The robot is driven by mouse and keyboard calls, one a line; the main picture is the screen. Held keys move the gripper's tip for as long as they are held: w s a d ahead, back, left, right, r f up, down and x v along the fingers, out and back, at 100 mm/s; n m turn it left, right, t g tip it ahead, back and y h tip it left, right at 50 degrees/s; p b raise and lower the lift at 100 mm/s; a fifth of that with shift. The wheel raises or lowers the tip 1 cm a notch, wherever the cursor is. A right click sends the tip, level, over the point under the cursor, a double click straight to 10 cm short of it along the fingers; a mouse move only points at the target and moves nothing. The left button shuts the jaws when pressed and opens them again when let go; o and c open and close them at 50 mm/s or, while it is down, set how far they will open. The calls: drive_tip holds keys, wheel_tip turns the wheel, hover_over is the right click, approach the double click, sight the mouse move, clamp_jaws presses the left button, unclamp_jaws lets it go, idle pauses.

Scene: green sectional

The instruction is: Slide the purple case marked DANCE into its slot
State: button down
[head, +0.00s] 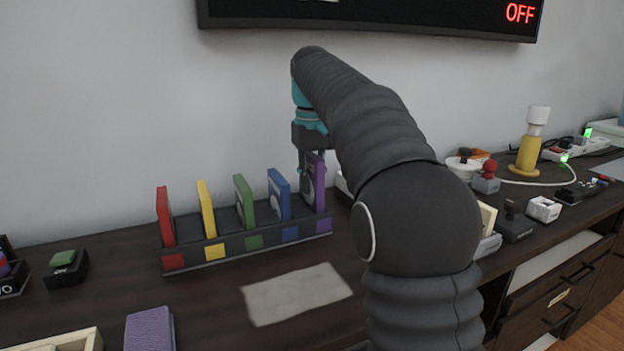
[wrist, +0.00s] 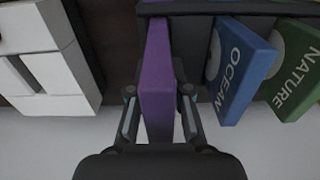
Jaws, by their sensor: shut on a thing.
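The purple case (head: 317,182) stands upright at the right end of the black rack (head: 219,251), above the purple-marked slot (head: 324,224). It also shows in the wrist view (wrist: 158,80), where its lower end meets the rack. My gripper (head: 311,170) is shut on the upper part of the purple case; in the wrist view its fingers (wrist: 159,112) press on both sides. The DANCE marking is not visible. Whether the case is fully seated cannot be told. My arm covers part of the area to the right.
Red (head: 165,217), yellow (head: 206,209), green (head: 244,201) and blue (head: 280,195) cases stand in the rack. The blue case marked OCEAN (wrist: 240,70) is close beside the purple one. A white object (wrist: 45,60) lies on the other side. A pale cloth (head: 296,293) lies in front.

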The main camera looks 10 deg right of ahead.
sight(312, 155)
drive_tip(key=shift+f+b, duration=0.85)
drive_tip(key=shift+f, duration=0.6)
drive_tip(key=c, duration=1)
unclamp_jaws()
drive_tip(key=shift+r, duration=3.7)
drive_tip(key=shift+s, duration=0.1)
